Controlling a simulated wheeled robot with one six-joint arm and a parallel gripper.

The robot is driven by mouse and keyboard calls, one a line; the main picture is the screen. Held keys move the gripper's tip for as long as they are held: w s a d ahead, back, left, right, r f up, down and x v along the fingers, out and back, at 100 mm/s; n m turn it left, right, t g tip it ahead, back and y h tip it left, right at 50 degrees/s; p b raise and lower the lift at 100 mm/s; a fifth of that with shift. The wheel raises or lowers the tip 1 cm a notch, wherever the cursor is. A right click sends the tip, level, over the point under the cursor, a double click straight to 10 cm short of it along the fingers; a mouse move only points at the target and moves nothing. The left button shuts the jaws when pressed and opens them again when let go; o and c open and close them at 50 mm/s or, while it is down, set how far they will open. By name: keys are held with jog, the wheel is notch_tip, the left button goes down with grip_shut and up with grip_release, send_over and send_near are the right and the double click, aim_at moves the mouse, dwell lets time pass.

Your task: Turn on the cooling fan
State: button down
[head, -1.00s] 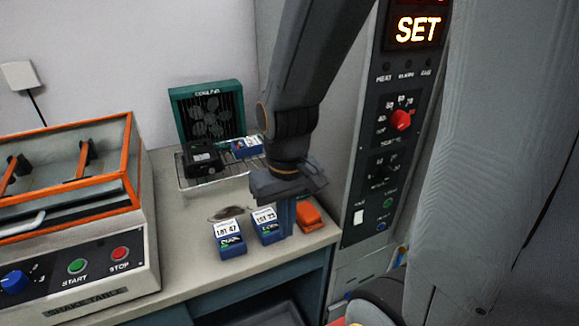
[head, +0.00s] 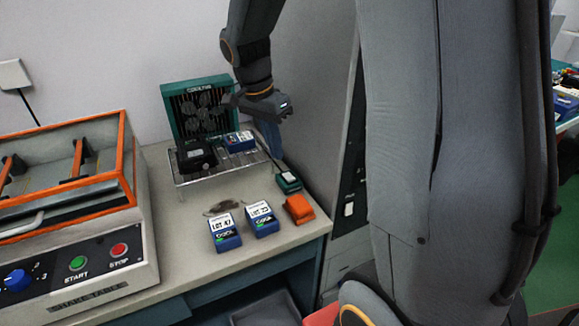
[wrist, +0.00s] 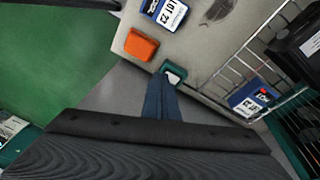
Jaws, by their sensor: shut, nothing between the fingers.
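The cooling fan (head: 205,108) is a teal box with a dark grille, standing at the back of the bench against the wall. A small teal switch box (head: 288,183) with a pale top lies on the bench to the right of the wire rack, with a dark cable beside the rack. In the wrist view the switch box (wrist: 174,72) shows just past my fingertips, its pale face partly visible. My gripper (head: 276,155) is shut and empty, pointing down above and behind the switch box. I cannot tell whether the fingertips touch it. Whether the fan spins is unclear.
A wire rack (head: 215,178) before the fan holds a black device (head: 197,155) and a blue box (head: 239,142). An orange block (head: 299,208) and two blue lot boxes (head: 225,233) sit nearer the front. A shake table (head: 75,270) stands left; a tall grey cabinet (head: 325,100) stands right.

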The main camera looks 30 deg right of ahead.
jog(key=w+r+m, duration=0.1)
jog(key=w+d+m, duration=0.1)
jog(key=m, duration=0.1)
jog(key=w+d+r+m+h, duration=0.1)
jog(key=w, duration=0.1)
jog(key=shift+d+r+m, duration=0.25)
jog(key=shift+r+m, duration=0.05)
jog(key=shift+r, duration=0.05)
jog(key=shift+f+p, duration=0.15)
jog(key=shift+p, duration=0.15)
jog(key=p, duration=0.3)
send_over(293, 178)
jog(key=a, duration=0.1)
notch_tip(293, 178, down, 12)
jog(key=shift+w+a+r, duration=0.1)
jog(key=shift+a+r, duration=0.05)
jog(key=shift+r, duration=0.05)
jog(key=shift+f, duration=0.85)
